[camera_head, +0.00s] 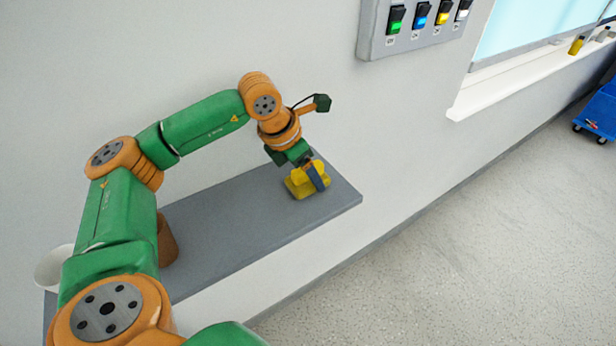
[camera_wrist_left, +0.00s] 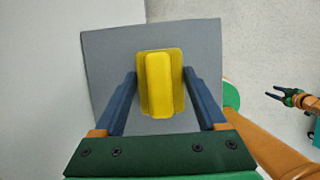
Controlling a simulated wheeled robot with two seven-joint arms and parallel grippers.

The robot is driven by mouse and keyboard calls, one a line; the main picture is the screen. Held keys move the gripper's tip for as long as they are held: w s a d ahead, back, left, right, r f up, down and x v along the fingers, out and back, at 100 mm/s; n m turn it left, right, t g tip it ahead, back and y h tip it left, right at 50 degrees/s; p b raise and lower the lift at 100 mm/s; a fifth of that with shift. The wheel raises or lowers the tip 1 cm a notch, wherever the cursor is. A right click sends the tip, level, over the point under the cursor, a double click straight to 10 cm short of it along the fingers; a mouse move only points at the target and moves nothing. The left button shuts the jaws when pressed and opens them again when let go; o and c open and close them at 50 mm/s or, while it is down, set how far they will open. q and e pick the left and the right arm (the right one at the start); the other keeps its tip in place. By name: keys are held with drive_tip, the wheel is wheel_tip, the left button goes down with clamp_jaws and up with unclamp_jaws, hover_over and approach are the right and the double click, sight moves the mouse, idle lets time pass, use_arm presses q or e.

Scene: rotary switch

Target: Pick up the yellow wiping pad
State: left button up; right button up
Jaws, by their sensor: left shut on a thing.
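The yellow wiping pad (camera_head: 300,183) is near the right end of the grey shelf (camera_head: 235,222). It has a flat base with a raised grip along its middle. My left gripper (camera_head: 317,180) points down at the pad and is shut on it. In the left wrist view the pad (camera_wrist_left: 160,85) sits between the two dark blue fingers, over the grey shelf surface. I cannot tell whether the pad still touches the shelf. My right gripper (camera_wrist_left: 279,94) shows small at the right of the left wrist view, with its fingers apart and empty.
A brown cup-like container (camera_head: 167,243) and a white round container (camera_head: 52,268) stand at the shelf's left end, partly behind my arm. A switch panel (camera_head: 415,28) is on the wall above. The shelf's middle is clear. A blue cart (camera_head: 598,112) stands far right.

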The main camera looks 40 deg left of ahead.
use_arm(q)
drive_tip(key=shift+w, duration=0.1)
drive_tip(key=shift+r, duration=0.25)
wheel_tip(320, 180, up, 3)
drive_tip(key=shift+f+b, duration=0.15)
drive_tip(key=shift+b, duration=0.55)
drive_tip(key=s+r, duration=0.2)
drive_tip(key=r, duration=0.1)
drive_tip(key=s+r, duration=0.1)
drive_tip(key=s, duration=0.1)
drive_tip(key=shift+a+r+b, duration=0.3)
drive_tip(key=shift+a+b, duration=0.05)
approach(294, 187)
drive_tip(key=d+v, duration=0.1)
drive_tip(key=v, duration=0.2)
drive_tip(key=s, duration=0.1)
drive_tip(key=s+r, duration=0.1)
drive_tip(key=s, duration=0.1)
drive_tip(key=s+r+p, duration=0.1)
drive_tip(key=s, duration=0.1)
drive_tip(key=shift+s+a+r, duration=0.2)
drive_tip(key=shift+a+r, duration=0.05)
drive_tip(key=shift+a, duration=0.1)
